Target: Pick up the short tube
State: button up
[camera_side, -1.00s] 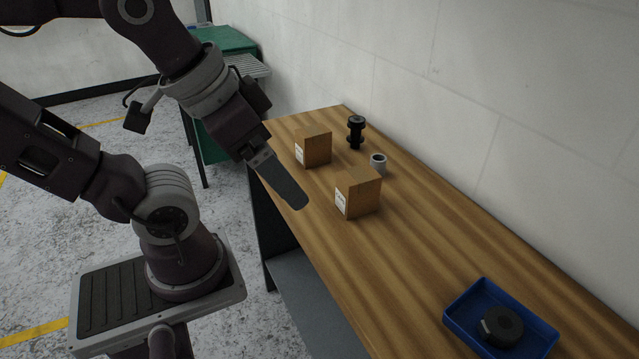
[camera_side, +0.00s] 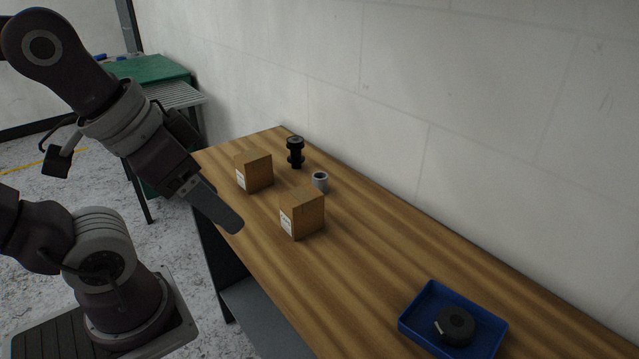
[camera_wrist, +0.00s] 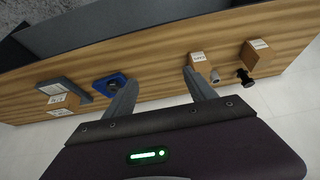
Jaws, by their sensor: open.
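The short tube (camera_side: 320,181) is a small grey-white hollow cylinder standing upright on the wooden table, behind the nearer cardboard box. In the wrist view it shows small (camera_wrist: 214,76), beside a box and right of my fingers. My gripper (camera_side: 216,207) hangs over the table's left edge, left of the nearer box and well apart from the tube. In the wrist view my gripper (camera_wrist: 160,92) has its two fingers spread, with nothing between them.
Two cardboard boxes (camera_side: 303,213) (camera_side: 254,171) stand near the tube. A black spool-like part (camera_side: 295,152) stands behind it. A blue tray (camera_side: 412,314) holds a black round object (camera_side: 455,325) at the front right. A wall runs along the table's back; mid-table is clear.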

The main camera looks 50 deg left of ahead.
notch_tip(320, 180, up, 4)
jog(key=m+g+y, duration=0.6)
jog(key=m+y, duration=0.8)
jog(key=m, duration=0.4)
send_over(325, 183)
jog(key=d, duration=0.5)
jog(key=f, duration=2.3)
jog(key=shift+w+a+f, duration=0.1)
jog(key=shift+a+f, duration=0.25)
jog(key=shift+f, duration=0.05)
jog(key=x, duration=0.3)
jog(key=f+x, duration=0.1)
jog(key=x, duration=0.3)
grip_shut()
